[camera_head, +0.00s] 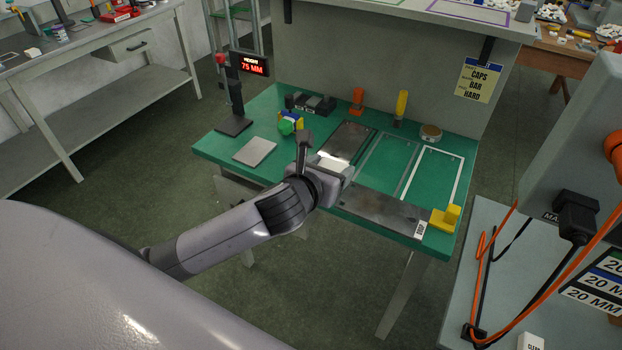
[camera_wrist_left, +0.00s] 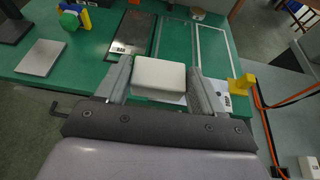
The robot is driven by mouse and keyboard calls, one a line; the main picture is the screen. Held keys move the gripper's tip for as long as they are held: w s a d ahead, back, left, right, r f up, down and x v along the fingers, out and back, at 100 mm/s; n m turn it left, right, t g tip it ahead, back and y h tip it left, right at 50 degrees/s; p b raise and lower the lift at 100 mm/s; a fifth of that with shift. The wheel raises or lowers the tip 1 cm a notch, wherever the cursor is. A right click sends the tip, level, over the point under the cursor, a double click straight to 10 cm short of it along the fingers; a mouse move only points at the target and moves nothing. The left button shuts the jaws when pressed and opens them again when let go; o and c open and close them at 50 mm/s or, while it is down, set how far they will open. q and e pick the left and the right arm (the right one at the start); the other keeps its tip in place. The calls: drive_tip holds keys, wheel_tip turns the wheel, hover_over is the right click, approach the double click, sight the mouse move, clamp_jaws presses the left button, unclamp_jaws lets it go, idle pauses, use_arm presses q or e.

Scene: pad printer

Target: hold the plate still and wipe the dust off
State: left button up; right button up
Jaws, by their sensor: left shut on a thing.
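My left gripper (camera_head: 330,172) reaches in over the near edge of the green table. It is shut on a white block (camera_wrist_left: 158,76) with rounded edges, which sits between both fingers in the left wrist view. A long grey metal plate (camera_head: 385,212) with a label at its right end lies along the table's near edge, beside and partly behind my gripper. A second, darker plate (camera_head: 348,141) lies further back; it also shows in the left wrist view (camera_wrist_left: 132,32). Whether the block touches a plate is unclear. My right gripper is not in view.
A yellow block (camera_head: 445,218) stands at the long plate's right end. White and grey outlines (camera_head: 458,180) mark the green table (camera_head: 285,108). A small grey plate (camera_head: 255,151), a height display (camera_head: 252,65) and a round tin (camera_head: 431,132) are around. Orange cables hang at right.

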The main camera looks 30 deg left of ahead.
use_arm(q)
drive_tip(key=w+d+f, duration=0.2)
drive_tip(key=w+f, duration=0.1)
drive_tip(key=w, duration=0.5)
drive_tip(key=shift+h, duration=0.3)
wheel_tip(320, 180, down, 6)
drive_tip(key=b, duration=0.5)
drive_tip(key=shift+w+d+r, duration=0.1)
drive_tip(key=shift+r, duration=0.15)
